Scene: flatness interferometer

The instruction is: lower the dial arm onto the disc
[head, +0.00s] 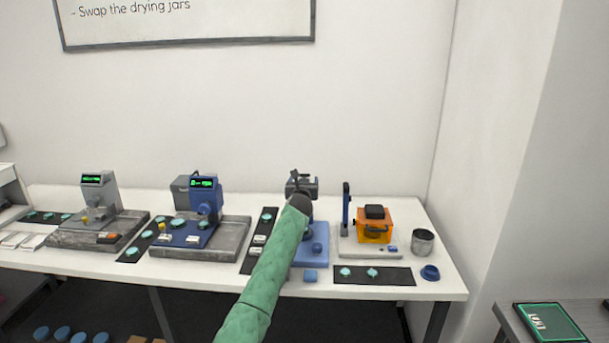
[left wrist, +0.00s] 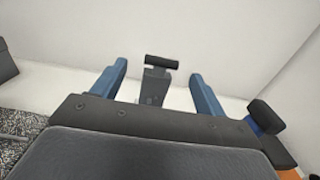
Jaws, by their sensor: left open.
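My left gripper (head: 302,185) is at the end of the green arm in the head view, above a blue-based instrument (head: 312,257). My arm and gripper hide much of that instrument. In the left wrist view the open, empty blue fingers (left wrist: 158,82) stand on either side of a grey upright (left wrist: 155,86) with a black crossbar (left wrist: 162,62), which appears beyond them; I cannot tell whether they touch it. I cannot make out for certain which part is the dial arm. No disc shows clearly on the instrument. My right gripper is out of view.
Teal discs (head: 345,271) lie on a black mat (head: 398,276) at front right. An orange box (head: 374,232) with a black top and a metal cup (head: 423,242) stand right. A blue instrument (head: 206,200) and a grey one (head: 103,197) stand left. The wall is behind.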

